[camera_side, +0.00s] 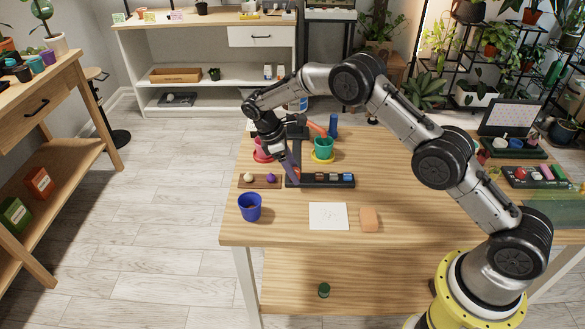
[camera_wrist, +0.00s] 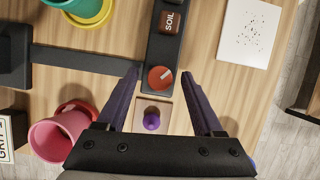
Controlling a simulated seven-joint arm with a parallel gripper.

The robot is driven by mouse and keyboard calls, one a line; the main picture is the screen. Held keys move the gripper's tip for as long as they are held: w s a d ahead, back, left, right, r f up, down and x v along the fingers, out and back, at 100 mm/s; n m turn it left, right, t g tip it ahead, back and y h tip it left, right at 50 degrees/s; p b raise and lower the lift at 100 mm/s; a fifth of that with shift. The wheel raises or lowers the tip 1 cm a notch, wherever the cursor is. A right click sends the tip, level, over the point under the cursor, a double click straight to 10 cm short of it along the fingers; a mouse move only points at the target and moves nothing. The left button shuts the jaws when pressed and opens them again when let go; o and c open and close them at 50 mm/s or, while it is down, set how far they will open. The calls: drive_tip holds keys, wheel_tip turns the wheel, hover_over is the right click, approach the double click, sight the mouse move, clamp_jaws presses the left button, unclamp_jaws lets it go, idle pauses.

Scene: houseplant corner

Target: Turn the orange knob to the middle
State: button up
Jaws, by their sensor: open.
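The orange knob (camera_wrist: 160,79) is round with a short white mark pointing to the upper right in the wrist view. It sits near one end of a long black panel (camera_wrist: 157,48). The panel also shows in the side view (camera_side: 347,185), where my fingers are over its left end and I cannot make out the knob. My gripper (camera_wrist: 162,72) is open, with one dark purple finger on each side of the knob and gaps between. In the side view my gripper (camera_side: 294,178) points down at the panel; whether it touches anything is unclear.
A wooden board with a purple knob (camera_wrist: 152,122) lies beside the panel. A pink pot (camera_wrist: 58,138) and a green pot (camera_side: 323,146) stand behind the panel. A blue cup (camera_side: 250,207), white sheet (camera_side: 328,216) and orange block (camera_side: 369,219) are in front.

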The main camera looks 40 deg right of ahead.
clamp_jaws()
idle(0.3)
drive_tip(key=m, duration=0.2)
drive_tip(key=m+g+y, duration=0.1)
drive_tip(key=m, duration=0.2)
drive_tip(key=shift+w+d+y, duration=0.15)
drive_tip(key=shift+y, duration=0.15)
drive_tip(key=shift+d+r+m+g+y, duration=0.15)
drive_tip(key=shift+m+y, duration=0.3)
drive_tip(key=shift+m, duration=0.75)
drive_tip(key=shift+a+f+m+g+y, duration=0.15)
drive_tip(key=shift+m+y, duration=0.3)
drive_tip(key=shift+m, duration=0.75)
drive_tip(key=shift+d+r, duration=0.1)
unclamp_jaws()
